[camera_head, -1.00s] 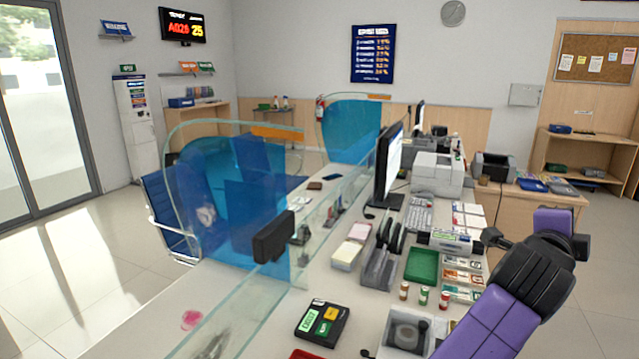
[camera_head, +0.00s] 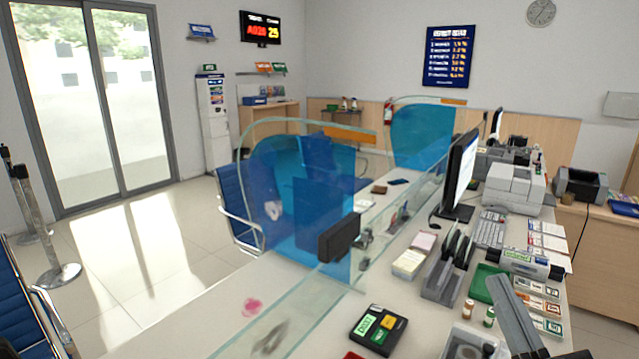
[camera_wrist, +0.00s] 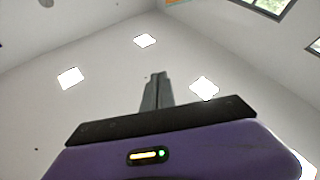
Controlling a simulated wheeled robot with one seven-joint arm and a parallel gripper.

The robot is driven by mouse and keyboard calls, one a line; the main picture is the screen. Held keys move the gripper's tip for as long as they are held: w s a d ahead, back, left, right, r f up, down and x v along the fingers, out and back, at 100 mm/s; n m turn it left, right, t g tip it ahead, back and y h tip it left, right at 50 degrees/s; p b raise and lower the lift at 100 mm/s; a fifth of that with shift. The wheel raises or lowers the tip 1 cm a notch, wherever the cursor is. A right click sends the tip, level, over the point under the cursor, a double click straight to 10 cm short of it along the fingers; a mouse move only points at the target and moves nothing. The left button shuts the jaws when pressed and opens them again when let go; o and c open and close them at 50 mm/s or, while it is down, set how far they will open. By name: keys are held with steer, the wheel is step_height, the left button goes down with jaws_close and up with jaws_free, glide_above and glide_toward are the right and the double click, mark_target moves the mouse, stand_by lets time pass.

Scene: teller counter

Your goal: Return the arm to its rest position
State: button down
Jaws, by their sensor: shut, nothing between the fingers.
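My gripper (camera_wrist: 155,78) shows in the wrist view with its two grey fingers together and nothing between them. Behind the fingers are only the ceiling, its square lights and upper walls, so the gripper points upward. In the head view, grey parts that look like my gripper's fingers (camera_head: 500,281) rise from the bottom right edge, in front of the counter. The rest of my arm is outside the head view.
The counter (camera_head: 225,318) runs from bottom left to the right. It bears a glass partition (camera_head: 290,312), a monitor (camera_head: 461,172), a printer (camera_head: 513,187), a green tray (camera_head: 486,283) and a black box with coloured labels (camera_head: 378,330). Open floor lies at left.

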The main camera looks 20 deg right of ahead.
steer(key=s+a+f+g+y, duration=0.1)
steer(key=s+a+f+g, duration=0.2)
steer(key=s+f, duration=0.5)
steer(key=s+a+f+g+y, duration=0.1)
steer(key=s+a+f+g, duration=0.1)
steer(key=s+a+f, duration=0.4)
steer(key=s+a+f+m+g+y, duration=0.1)
steer(key=s+a+f+g+y, duration=0.1)
steer(key=s+f, duration=0.7)
steer(key=s+a+g, duration=0.1)
steer(key=s+a, duration=0.1)
steer(key=shift+a+f+g, duration=0.3)
steer(key=shift+f, duration=0.1)
